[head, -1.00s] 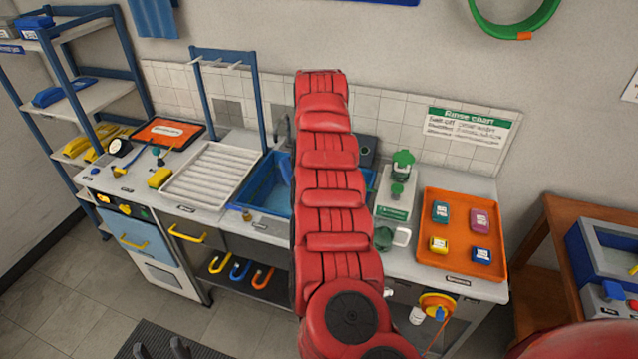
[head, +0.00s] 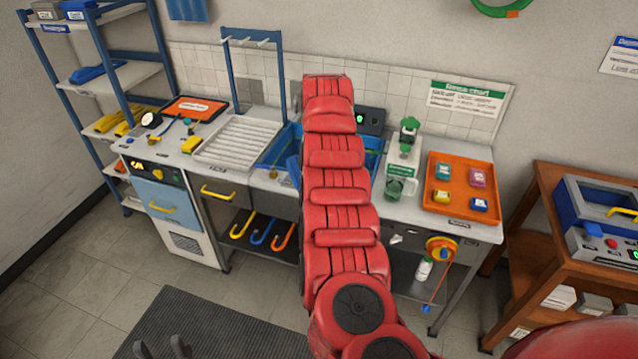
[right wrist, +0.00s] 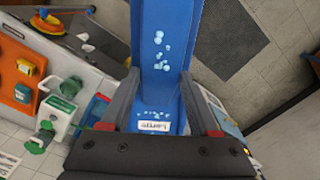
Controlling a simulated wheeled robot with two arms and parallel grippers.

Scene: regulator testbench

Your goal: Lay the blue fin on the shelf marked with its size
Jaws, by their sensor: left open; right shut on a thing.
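The blue fin (right wrist: 160,45) is in my right gripper (right wrist: 160,90), whose two fingers close on its sides in the right wrist view. It has pale droplet-like spots and a white label that appears to read "Large". In the head view a red arm of mine hides the right gripper. The blue shelf rack (head: 88,91) stands at the far left, with several white shelves; its markings are too small to read. A blue fin-like item lies on the middle shelf, and yellow ones (head: 118,122) on the shelf below. My left gripper (head: 162,348) is open and empty at the bottom left.
A counter carries a ribbed white drainer (head: 238,143), a blue sink partly hidden by my arm, and an orange tray (head: 457,210) with several small coloured items. A wooden table (head: 545,185) stands right. Floor with a dark mat (head: 215,335) is open in front.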

